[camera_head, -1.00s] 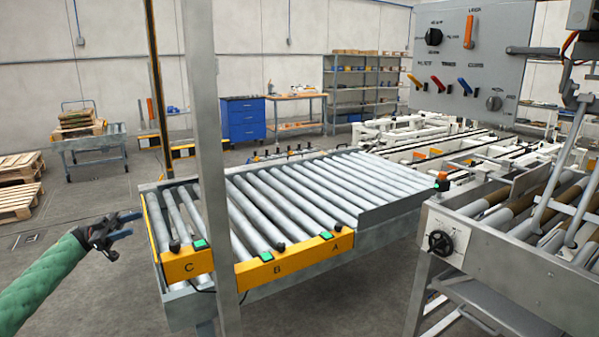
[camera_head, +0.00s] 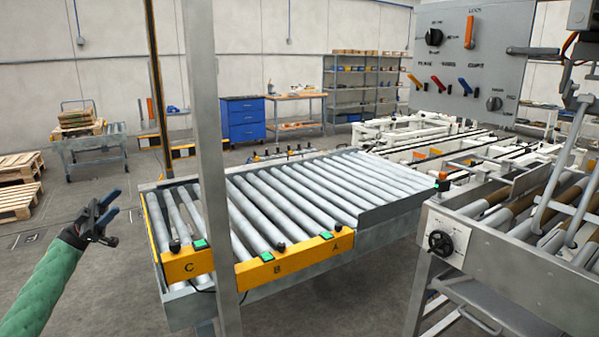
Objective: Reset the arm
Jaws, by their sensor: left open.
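My left arm, in a green sleeve, comes in from the lower left. My left gripper (camera_head: 113,206) is open and empty, with its fingers pointing up and to the right. It is in the air to the left of the roller conveyor (camera_head: 343,241), apart from its yellow front panel marked C (camera_head: 188,265). My right gripper is not in view.
A grey metal post (camera_head: 209,150) stands in front of the conveyor. A control panel (camera_head: 468,60) with coloured levers hangs at the upper right, above a second roller machine (camera_head: 470,229). Wooden pallets (camera_head: 20,203) lie at the far left. The floor around my left gripper is clear.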

